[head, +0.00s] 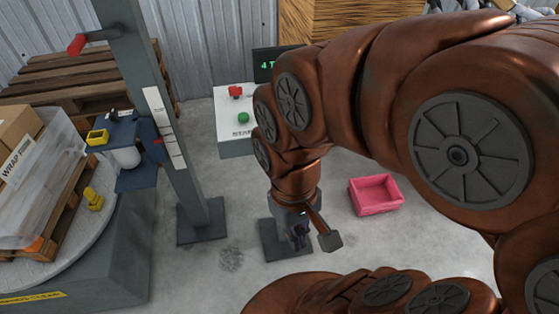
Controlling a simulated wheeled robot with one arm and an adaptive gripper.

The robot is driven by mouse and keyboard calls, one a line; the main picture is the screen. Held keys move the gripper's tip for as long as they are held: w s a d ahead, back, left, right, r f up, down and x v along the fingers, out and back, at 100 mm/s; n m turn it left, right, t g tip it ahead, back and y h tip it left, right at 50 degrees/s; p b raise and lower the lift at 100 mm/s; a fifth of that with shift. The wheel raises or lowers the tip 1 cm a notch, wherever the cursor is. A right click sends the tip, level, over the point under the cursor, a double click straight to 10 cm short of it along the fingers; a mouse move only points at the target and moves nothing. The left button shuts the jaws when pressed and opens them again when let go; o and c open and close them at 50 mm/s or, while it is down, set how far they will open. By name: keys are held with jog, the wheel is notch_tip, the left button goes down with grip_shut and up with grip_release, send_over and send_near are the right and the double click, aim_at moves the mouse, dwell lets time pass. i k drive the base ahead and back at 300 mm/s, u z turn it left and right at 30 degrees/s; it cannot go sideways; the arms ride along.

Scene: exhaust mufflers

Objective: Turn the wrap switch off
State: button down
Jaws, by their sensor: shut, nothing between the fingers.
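No part is clearly labelled as the wrap switch. A red-handled lever (76,45) sticks out to the left from the grey mast at the upper left. A control box (228,106) behind my arm carries a red button (235,91) and a green button (243,117); its right side is hidden by my arm. My gripper (302,242) points down near the picture's middle, shut and empty, its fingers dark and small. It is well to the right of the lever and below the control box in the picture. It appears apart from both.
A wrapped pallet load (45,175) stands on a round turntable (100,235) at left. A blue carriage (140,140) is on the mast. A dark floor plate (270,240) lies behind my gripper. A pink bin (375,194) is at right.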

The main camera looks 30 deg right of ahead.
aim_at(234, 91)
jog(key=k, duration=1.2)
jog(key=z, duration=0.65)
jog(key=i, duration=1.25)
jog(key=u, duration=1.05)
jog(key=i, duration=0.35)
jog(key=u, duration=0.3)
